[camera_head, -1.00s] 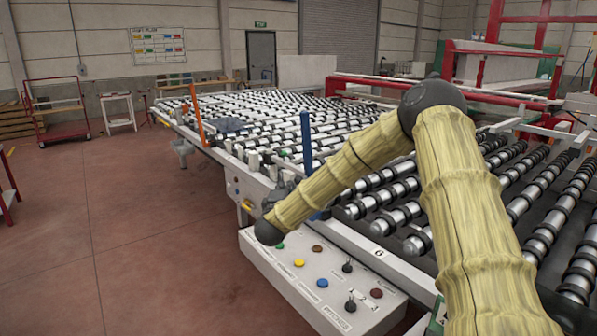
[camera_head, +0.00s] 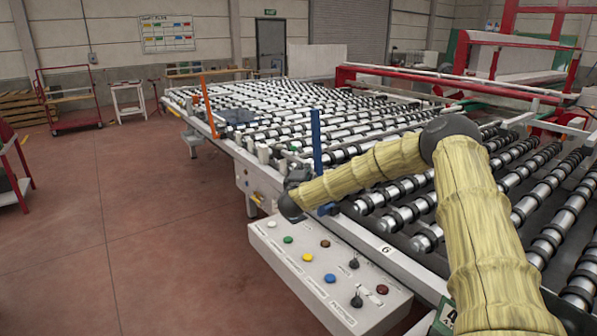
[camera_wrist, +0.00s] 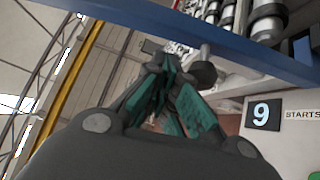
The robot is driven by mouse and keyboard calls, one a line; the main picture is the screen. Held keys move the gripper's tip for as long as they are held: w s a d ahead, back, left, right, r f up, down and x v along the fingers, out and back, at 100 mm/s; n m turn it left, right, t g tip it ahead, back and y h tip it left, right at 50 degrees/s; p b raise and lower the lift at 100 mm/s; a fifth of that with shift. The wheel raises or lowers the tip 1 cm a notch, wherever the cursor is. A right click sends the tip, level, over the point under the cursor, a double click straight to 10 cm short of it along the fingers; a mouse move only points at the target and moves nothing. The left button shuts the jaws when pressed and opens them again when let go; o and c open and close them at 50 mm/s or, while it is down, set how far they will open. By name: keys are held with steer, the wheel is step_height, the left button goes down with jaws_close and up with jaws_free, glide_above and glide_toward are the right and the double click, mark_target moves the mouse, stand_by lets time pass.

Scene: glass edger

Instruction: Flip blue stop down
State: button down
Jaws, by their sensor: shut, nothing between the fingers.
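The blue stop (camera_head: 316,140) is a tall bar standing upright at the near edge of the roller table (camera_head: 345,222). In the wrist view a long blue bar (camera_wrist: 195,32) crosses the top, just beyond my fingertips. My gripper (camera_wrist: 165,70) is shut and empty, its green-padded fingers together. In the head view my gripper (camera_head: 298,174) is a dark shape just left of the blue stop, mostly hidden behind my forearm. I cannot tell whether it touches the bar. My forearm hides part of the stop's lower end.
A control panel (camera_head: 300,236) with several coloured buttons and black switches lies below my forearm. An orange stop (camera_head: 208,106) stands upright farther along the table. Open floor lies left.

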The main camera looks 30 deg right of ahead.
steer(key=shift+w+d+r+p, duration=0.15)
steer(key=shift+d+p, duration=0.15)
steer(key=shift+d, duration=0.8)
steer(key=shift+d+r, duration=0.1)
steer(key=shift+r, duration=0.1)
